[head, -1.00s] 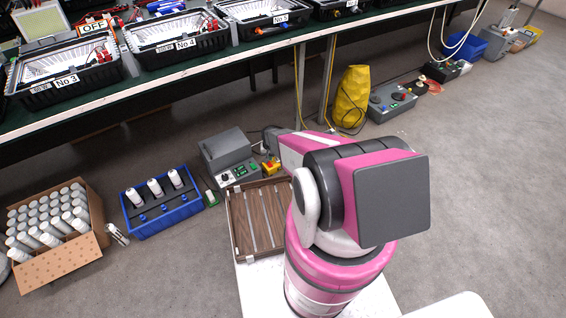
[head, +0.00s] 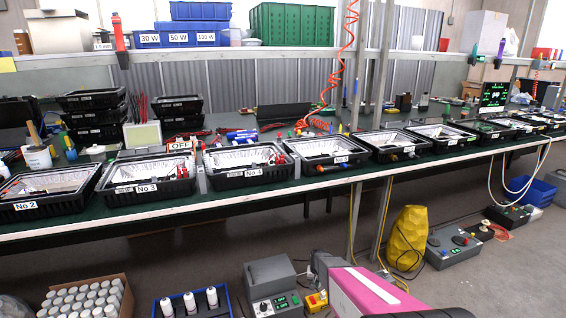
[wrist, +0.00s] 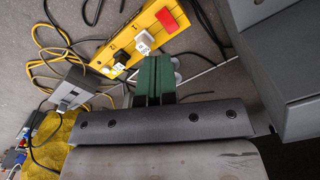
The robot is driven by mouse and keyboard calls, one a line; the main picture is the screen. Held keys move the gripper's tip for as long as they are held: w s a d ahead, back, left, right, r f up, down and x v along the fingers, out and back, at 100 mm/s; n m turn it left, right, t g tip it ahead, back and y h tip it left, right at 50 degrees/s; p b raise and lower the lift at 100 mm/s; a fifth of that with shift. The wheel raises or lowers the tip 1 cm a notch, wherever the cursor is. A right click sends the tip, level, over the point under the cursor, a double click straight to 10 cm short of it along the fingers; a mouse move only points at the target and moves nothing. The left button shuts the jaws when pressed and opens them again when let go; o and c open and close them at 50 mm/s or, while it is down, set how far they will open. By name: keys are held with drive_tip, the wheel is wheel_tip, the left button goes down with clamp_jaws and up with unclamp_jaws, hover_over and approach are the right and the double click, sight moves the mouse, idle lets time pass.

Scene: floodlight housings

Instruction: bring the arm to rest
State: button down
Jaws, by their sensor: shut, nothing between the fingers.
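My gripper (wrist: 155,62) shows in the wrist view with its two green fingers together and nothing between them. It points down over the grey floor, near a yellow power strip (wrist: 138,38) with plugs and a red switch. In the head view my pink and dark arm (head: 365,292) is at the bottom edge, folded low in front of the bench. Its lower links are out of the frame. The gripper end is near the grey control box (head: 271,279), and its fingers are not clear there.
The long bench (head: 420,167) carries several black floodlight housings, such as No 4 (head: 247,164). Grey floor is open at the right.

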drive_tip(key=s+r, duration=0.6)
drive_tip(key=r, duration=0.5)
drive_tip(key=s+r+n, duration=0.1)
drive_tip(key=s+r, duration=0.6)
drive_tip(key=r, duration=0.5)
drive_tip(key=s+r+n, duration=0.1)
drive_tip(key=s+r, duration=0.5)
drive_tip(key=r, duration=0.5)
drive_tip(key=shift+s+r, duration=0.2)
drive_tip(key=shift+s, duration=0.15)
drive_tip(key=shift+d, duration=0.15)
